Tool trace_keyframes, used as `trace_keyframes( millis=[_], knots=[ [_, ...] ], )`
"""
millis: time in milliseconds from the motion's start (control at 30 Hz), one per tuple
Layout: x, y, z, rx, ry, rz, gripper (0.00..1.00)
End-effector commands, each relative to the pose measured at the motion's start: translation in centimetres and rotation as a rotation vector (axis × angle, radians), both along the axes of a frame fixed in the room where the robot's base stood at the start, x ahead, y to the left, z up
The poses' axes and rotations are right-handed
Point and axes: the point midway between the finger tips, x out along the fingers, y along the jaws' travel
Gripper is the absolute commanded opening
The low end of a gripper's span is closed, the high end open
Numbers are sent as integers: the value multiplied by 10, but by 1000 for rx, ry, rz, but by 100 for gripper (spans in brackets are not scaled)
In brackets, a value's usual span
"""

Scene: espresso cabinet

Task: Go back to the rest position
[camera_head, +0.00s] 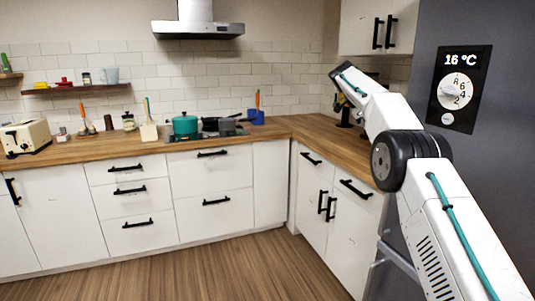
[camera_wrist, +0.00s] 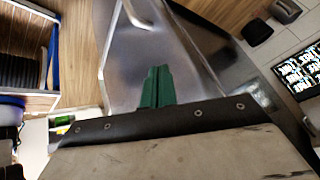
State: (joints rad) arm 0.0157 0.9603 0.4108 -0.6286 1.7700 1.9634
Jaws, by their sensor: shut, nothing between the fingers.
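In the wrist view my gripper (camera_wrist: 157,88) shows as two green fingers pressed together with nothing between them. Behind the fingers is a shiny grey metal surface (camera_wrist: 112,68); I cannot tell whether they touch it. In the head view my white arm rises from the lower right and reaches over the right-hand counter. Its far end is beside the back corner under the upper cabinet (camera_head: 362,25). The fingers cannot be made out there.
The grey fridge (camera_head: 480,140) with a temperature panel stands close on the right of my arm. The wooden counter (camera_head: 330,135) runs along the back and right. A green pot (camera_head: 185,125), a toaster (camera_head: 27,137) and utensils stand on it. The wooden floor (camera_head: 200,275) is clear.

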Motion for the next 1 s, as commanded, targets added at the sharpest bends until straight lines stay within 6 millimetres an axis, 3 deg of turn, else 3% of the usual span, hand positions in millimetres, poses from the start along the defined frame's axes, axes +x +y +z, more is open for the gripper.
trace_keyframes(
  millis=[33,133,267,367,467,667,1000],
  knots=[
    [2,2,-22,19,77,79,0],
    [-2,8,-44,68,212,255,0],
    [-20,19,-56,143,371,502,0],
    [-46,29,-56,205,479,701,0],
    [-82,40,-52,267,568,906,0],
    [-172,63,-42,367,683,1276,0],
    [-347,97,-45,446,731,1752,0]
  ],
)
